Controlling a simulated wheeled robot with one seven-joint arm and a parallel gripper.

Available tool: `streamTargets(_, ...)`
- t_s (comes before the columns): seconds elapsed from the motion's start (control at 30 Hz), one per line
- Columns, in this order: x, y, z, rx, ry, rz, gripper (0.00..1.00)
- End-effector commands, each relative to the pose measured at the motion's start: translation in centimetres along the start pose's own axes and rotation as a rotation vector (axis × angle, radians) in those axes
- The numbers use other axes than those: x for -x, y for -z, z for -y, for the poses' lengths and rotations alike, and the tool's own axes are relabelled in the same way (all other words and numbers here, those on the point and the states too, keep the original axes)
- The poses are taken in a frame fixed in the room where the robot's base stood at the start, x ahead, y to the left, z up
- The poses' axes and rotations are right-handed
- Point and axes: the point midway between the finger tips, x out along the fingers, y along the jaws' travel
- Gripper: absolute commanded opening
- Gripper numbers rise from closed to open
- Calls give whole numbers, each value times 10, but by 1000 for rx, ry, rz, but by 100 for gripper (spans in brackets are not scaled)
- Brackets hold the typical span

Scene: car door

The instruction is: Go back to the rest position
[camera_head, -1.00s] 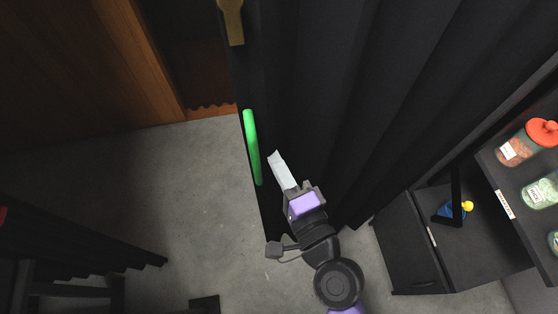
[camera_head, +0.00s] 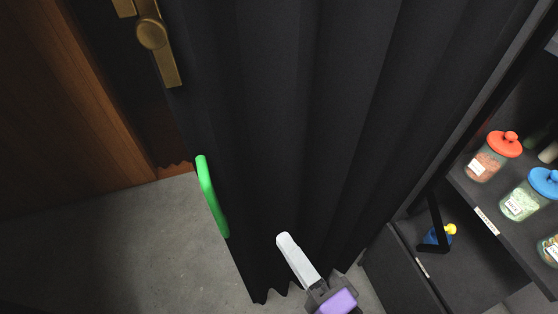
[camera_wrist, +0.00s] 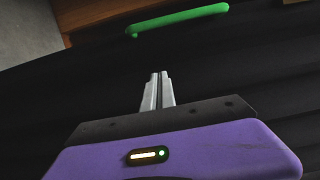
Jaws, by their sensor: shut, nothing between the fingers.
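My gripper (camera_head: 284,240) is at the lower middle of the head view, its pale fingers together and empty, in front of the dark pleated curtain-like panel (camera_head: 300,120). A green bar handle (camera_head: 212,197) is on the panel's left edge, up and left of my fingertips and apart from them. In the wrist view my gripper (camera_wrist: 158,76) points at the dark panel (camera_wrist: 230,75), and the green handle (camera_wrist: 178,19) lies beyond the fingertips near the top.
A brass knob and plate (camera_head: 153,35) sit at the panel's upper left. A wooden door (camera_head: 70,110) is at left. Dark shelves at right hold lidded jars (camera_head: 493,157) and a blue-yellow figure (camera_head: 440,235). Grey floor (camera_head: 120,240) is open at lower left.

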Motion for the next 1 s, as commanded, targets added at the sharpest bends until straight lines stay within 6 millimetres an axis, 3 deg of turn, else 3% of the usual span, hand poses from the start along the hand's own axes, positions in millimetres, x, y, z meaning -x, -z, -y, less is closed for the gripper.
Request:
streamTargets(0.17,0,2,1,17,3,-7,0)
streamTargets(0.37,12,39,2,288,-28,-163,0)
streamTargets(0.5,56,69,-11,586,-142,-308,0)
streamTargets(0.63,109,84,-18,878,-273,-390,0)
streamTargets(0.8,174,82,-19,1226,-432,-391,0)
streamTargets(1.0,227,65,-22,1447,-560,-293,0)
